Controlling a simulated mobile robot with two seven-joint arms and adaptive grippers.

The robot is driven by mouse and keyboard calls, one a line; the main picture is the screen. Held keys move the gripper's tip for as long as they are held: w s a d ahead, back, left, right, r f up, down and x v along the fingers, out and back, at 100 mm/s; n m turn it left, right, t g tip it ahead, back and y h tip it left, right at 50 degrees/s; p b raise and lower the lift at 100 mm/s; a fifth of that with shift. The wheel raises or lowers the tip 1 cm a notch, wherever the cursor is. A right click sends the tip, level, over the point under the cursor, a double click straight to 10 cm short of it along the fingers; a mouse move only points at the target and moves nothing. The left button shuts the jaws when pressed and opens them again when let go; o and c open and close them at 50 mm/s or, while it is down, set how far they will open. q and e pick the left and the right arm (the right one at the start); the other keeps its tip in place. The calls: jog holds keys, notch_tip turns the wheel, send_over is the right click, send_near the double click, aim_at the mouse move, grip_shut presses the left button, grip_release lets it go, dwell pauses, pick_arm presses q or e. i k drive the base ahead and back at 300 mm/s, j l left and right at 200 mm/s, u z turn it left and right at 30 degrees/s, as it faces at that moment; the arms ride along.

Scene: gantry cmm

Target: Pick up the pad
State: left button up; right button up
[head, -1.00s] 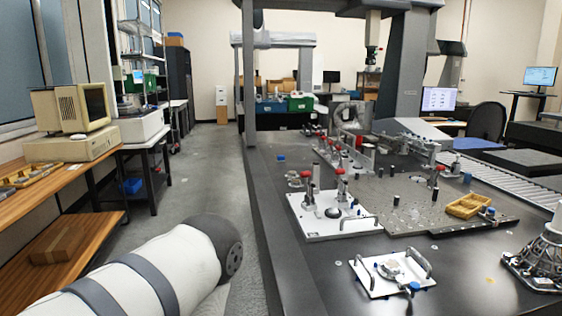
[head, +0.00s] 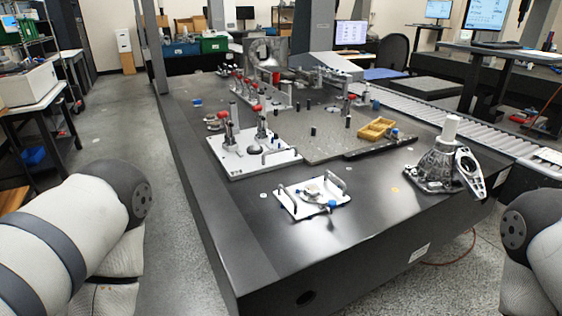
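I cannot tell for certain which thing is the pad. A small white plate (head: 301,207) with two handles lies flat near the front of the dark table, with small blue and metal parts on it. A larger white plate (head: 231,165) behind it, to the left, carries upright posts, a dark round knob (head: 260,134) and a handle. Parts of my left arm show at lower left and of my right arm at the right edge. Neither gripper is in view, and nothing in view is held.
The dark table (head: 230,222) has bare surface around the small plate. A grey metal casting (head: 436,165) stands at its right. A yellow tray (head: 377,129) sits on a perforated plate (head: 320,147). A roller conveyor (head: 460,121) runs along the far right side. Floor is open at left.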

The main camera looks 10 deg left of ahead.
aim_at(198, 103)
jog(key=j+z, duration=0.1)
jog(key=j, duration=0.95)
jog(key=i+j+z, duration=0.15)
jog(key=j, duration=0.25)
jog(key=i+j+z, duration=0.1)
jog(key=j, duration=0.3)
jog(key=i+j+z, duration=0.15)
jog(key=j, duration=0.25)
jog(key=j+z, duration=0.1)
jog(key=j, duration=0.3)
jog(key=i+j+z, duration=0.25)
jog(key=j, duration=0.5)
jog(key=i+j+z, duration=0.2)
jog(key=j, duration=0.6)
jog(key=i+j+z, duration=0.1)
jog(key=j+z, duration=0.15)
jog(key=j, duration=0.6)
jog(key=i+j+z, duration=0.1)
jog(key=j+z, duration=0.15)
jog(key=j, duration=0.6)
